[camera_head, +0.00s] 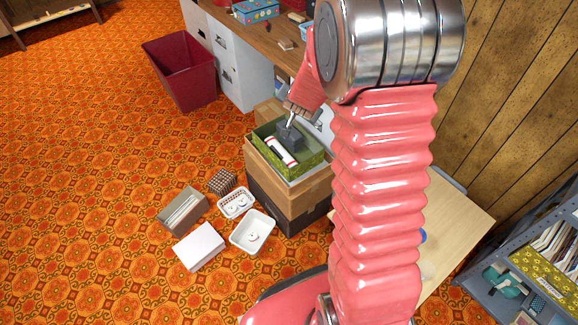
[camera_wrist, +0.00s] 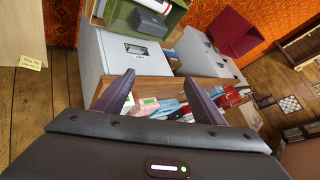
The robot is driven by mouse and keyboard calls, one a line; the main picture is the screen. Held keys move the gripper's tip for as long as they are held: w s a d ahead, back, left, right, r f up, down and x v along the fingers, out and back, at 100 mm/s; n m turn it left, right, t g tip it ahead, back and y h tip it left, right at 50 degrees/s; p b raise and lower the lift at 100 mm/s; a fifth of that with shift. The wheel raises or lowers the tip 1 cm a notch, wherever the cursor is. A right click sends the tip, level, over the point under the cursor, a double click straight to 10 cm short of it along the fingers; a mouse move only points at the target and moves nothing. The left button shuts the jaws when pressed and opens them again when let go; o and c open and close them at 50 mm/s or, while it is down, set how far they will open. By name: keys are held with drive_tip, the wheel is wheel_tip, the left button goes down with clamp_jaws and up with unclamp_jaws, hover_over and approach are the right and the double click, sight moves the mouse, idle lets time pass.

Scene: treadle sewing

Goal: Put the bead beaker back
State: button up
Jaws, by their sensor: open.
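I cannot make out a bead beaker for sure in either view. A small blue thing (camera_head: 422,236) shows at the edge of my arm over the light wooden table; most of it is hidden and I cannot tell what it is. My gripper (camera_wrist: 159,77) is open in the wrist view, its two dark fingers apart with nothing held between them. Beyond and between the fingers lie small coloured packets (camera_wrist: 150,104) by a wooden surface. My pink arm covers much of the middle right of the head view.
A green box (camera_head: 262,132) with a grey block and a white-and-red roll sits on stacked cartons (camera_head: 293,194). White trays (camera_head: 253,232) and small boxes lie on the orange floor. A dark red bin (camera_head: 181,72) stands by the desk (camera_head: 262,38). A grey shelf (camera_head: 500,258) is at right.

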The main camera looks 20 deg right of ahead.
drive_tip(key=s+a+r+n+y, duration=0.3)
drive_tip(key=s+a+r+n, duration=0.3)
drive_tip(key=s+a+r, duration=0.7)
drive_tip(key=s+a+r+n+g, duration=0.1)
drive_tip(key=s+a+r+n, duration=0.1)
drive_tip(key=s, duration=0.8)
drive_tip(key=s+a+r+n+g, duration=0.1)
drive_tip(key=s+a+r+n, duration=0.1)
drive_tip(key=s, duration=0.8)
drive_tip(key=shift+s+r+n+g, duration=0.2)
drive_tip(key=shift+s+n+g, duration=0.2)
drive_tip(key=shift+n, duration=0.4)
